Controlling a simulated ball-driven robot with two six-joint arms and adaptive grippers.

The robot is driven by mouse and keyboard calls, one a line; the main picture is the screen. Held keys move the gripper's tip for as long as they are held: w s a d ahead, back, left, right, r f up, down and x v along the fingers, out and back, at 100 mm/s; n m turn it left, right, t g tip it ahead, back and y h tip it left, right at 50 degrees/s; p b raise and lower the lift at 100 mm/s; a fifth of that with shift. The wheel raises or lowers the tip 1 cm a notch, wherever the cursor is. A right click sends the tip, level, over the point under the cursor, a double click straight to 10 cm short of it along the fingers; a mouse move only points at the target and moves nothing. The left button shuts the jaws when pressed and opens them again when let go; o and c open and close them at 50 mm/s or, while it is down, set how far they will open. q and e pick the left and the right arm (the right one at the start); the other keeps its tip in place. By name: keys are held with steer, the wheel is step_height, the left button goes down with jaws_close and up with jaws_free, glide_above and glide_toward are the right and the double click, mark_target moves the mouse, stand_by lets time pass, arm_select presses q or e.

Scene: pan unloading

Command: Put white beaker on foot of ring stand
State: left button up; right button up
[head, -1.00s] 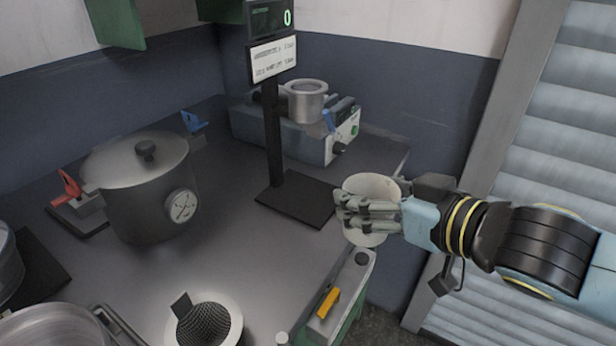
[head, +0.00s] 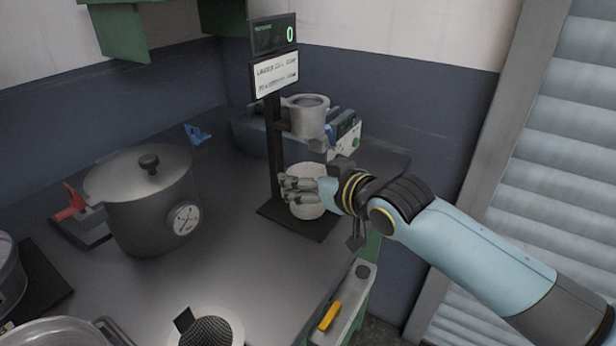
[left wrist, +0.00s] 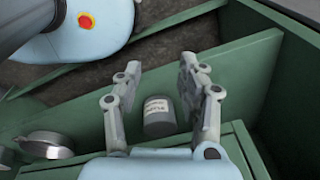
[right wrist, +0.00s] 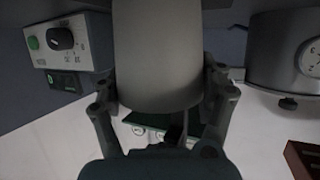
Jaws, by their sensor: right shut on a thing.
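The white beaker (head: 310,208) is held by my right gripper (head: 303,188), whose fingers wrap its side in the head view. The beaker is upright over the black foot (head: 272,212) of the ring stand (head: 272,150), in front of the post; I cannot tell whether it touches the foot. In the right wrist view the beaker (right wrist: 158,55) fills the space between the fingers (right wrist: 165,100). My left gripper (left wrist: 158,80) is open and empty in the left wrist view, and out of the head view.
Behind is a grey device (head: 255,135). A lidded pot (head: 145,205) stands left, a mesh strainer (head: 208,335) in front. A labelled jar (left wrist: 158,115) stands in a green compartment beyond my left fingers.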

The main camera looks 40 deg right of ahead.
steer(key=o, duration=1.4)
steer(key=shift+f, duration=0.1)
steer(key=shift+c, duration=0.2)
steer(key=shift+s, duration=0.1)
steer(key=v, duration=1.2)
